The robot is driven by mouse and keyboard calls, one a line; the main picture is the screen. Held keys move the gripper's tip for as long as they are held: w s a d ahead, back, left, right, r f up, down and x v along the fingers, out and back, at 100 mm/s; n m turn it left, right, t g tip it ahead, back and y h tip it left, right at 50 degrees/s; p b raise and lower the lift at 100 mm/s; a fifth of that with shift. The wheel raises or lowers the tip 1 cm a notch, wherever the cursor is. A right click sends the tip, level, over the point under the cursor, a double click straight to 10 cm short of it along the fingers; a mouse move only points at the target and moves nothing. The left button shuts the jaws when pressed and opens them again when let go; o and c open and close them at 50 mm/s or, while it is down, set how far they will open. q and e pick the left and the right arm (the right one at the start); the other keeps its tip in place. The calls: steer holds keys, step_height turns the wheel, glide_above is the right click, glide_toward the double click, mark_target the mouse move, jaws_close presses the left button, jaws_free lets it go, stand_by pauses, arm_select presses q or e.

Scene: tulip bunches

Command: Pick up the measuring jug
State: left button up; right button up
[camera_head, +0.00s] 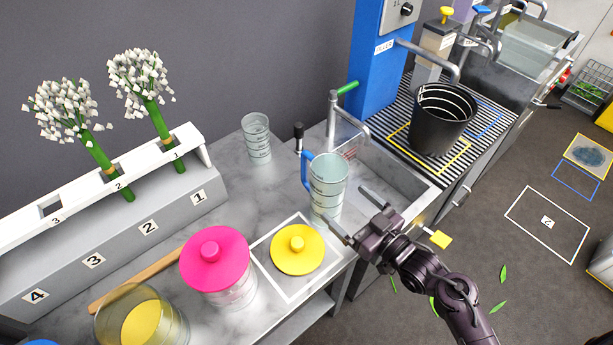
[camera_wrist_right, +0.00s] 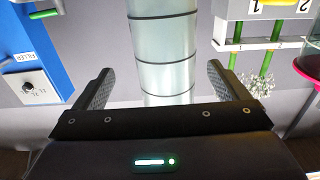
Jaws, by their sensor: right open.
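The measuring jug (camera_head: 328,186) is a clear vessel with dark level lines and a blue handle (camera_head: 306,171) on its left. It stands upright on the counter by the sink's near left edge. My right gripper (camera_head: 348,215) is open, its fingers to either side of the jug's lower part in the head view. In the right wrist view the clear, dark-ringed jug (camera_wrist_right: 163,50) shows between the two open fingers (camera_wrist_right: 160,88), with gaps on both sides. My left gripper is not in view.
A similar clear beaker (camera_head: 257,138) stands farther back. A tap (camera_head: 345,118) rises behind the jug. A black bucket (camera_head: 440,120) stands on the ribbed drainer at right.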

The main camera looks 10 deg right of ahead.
mark_target(340, 198)
steer(key=shift+w+a+r, duration=0.15)
steer(key=shift+w+a, duration=0.05)
steer(key=shift+w, duration=0.1)
steer(key=shift+w+a+r, duration=0.1)
steer(key=shift+w+a, duration=0.1)
steer(key=shift+w, duration=0.05)
steer(key=shift+p+x, duration=0.45)
steer(key=shift+x, duration=0.75)
steer(key=x, duration=0.2)
steer(key=p+x, duration=0.1)
steer(key=x, duration=0.1)
steer(key=shift+a+r, duration=0.15)
steer(key=shift+a, duration=0.3)
steer(key=c, duration=1.7)
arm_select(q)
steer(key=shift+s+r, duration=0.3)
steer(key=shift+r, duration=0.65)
arm_select(e)
steer(key=shift+w+r, duration=0.1)
steer(key=shift+r, duration=0.05)
steer(key=shift+r, duration=0.1)
